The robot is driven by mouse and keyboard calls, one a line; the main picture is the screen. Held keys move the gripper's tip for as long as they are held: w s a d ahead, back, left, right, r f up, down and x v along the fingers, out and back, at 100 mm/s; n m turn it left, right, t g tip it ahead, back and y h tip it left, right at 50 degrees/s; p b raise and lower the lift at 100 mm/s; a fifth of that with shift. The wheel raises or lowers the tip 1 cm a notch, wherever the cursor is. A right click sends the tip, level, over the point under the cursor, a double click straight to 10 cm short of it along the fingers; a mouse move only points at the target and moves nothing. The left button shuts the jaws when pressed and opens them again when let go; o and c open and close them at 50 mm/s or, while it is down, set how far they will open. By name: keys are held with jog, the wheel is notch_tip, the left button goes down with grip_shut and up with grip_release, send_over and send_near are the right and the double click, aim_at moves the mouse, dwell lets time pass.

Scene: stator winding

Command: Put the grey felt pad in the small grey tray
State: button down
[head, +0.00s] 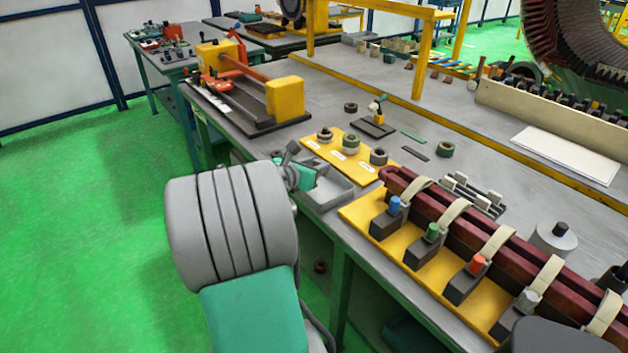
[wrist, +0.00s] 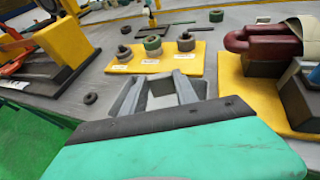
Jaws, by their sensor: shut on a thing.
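The small grey tray (head: 342,192) sits at the near left edge of the workbench, beside the yellow plate of rings. My gripper (head: 300,172) is over the tray's left part and hides some of it. In the wrist view, the two grey fingers of my gripper (wrist: 160,88) reach forward over the tray (wrist: 207,86), whose rim shows beside them. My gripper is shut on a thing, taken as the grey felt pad. The pad is mostly hidden by the fingers and the teal gripper body, and its outline cannot be made out. Whether it touches the tray cannot be told.
A yellow plate (head: 330,146) with several rings lies just behind the tray. A yellow fixture (head: 357,212) with dark red coils stands to the right. A grey-and-yellow clamp device (head: 262,100) is at the back left. A dark strip (head: 415,152) lies on the bench.

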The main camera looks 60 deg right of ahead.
jog(key=f, duration=0.1)
jog(key=w+d+f, duration=0.1)
jog(key=d+f, duration=0.1)
jog(key=shift+w+d+f, duration=0.15)
jog(key=shift+w+f, duration=0.05)
jog(key=shift+w, duration=0.1)
notch_tip(320, 180, down, 3)
jog(key=shift+d+r, duration=0.1)
jog(key=shift+r, duration=0.05)
jog(key=shift+f, duration=0.2)
jog(key=shift+f, duration=0.1)
jog(key=c, duration=0.9)
grip_release()
jog(key=shift+c, duration=0.2)
